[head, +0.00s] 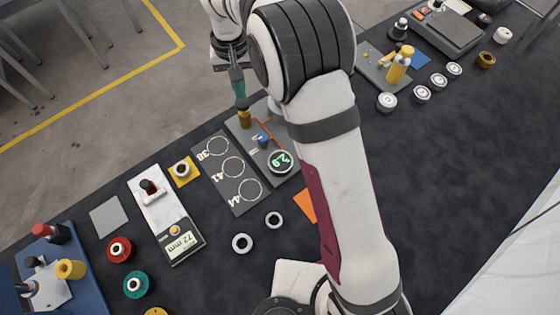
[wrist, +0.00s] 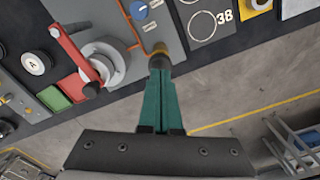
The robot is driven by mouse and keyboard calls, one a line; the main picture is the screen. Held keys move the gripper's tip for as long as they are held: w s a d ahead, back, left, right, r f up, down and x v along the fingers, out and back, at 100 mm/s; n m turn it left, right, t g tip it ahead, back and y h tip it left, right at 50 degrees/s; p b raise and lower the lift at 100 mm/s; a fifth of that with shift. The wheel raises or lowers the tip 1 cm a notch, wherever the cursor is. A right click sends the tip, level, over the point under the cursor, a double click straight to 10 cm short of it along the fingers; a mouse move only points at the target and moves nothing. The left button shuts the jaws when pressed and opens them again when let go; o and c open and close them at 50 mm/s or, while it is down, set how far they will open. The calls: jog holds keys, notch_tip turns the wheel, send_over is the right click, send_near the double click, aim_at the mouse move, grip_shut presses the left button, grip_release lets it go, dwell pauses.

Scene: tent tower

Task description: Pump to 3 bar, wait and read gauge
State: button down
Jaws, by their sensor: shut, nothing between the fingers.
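A grey pump board (head: 243,137) lies on the dark table with a brass-coloured pump plunger (head: 244,119) at its far end. My gripper (head: 240,99) is shut and empty, its teal fingers pointing down at the top of the plunger. In the wrist view the fingertips (wrist: 159,72) meet or nearly meet the plunger (wrist: 159,50); I cannot tell if they touch. The round gauge (head: 282,160) has lit green digits that look like 2.9, tilted in the picture. A blue knob (head: 263,141) and a red pipe (head: 268,130) sit between plunger and gauge.
A plate with rings marked 38, 41 and 44 (head: 231,170) lies left of the pump board. A red lever (wrist: 72,48) stands beside it in the wrist view. My arm hides part of the table.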

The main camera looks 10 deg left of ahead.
aim_at(242, 102)
dwell(0.4)
jog(key=shift+f, duration=1.95)
jog(key=shift+r, duration=1.9)
notch_tip(242, 102, up, 6)
dwell(0.4)
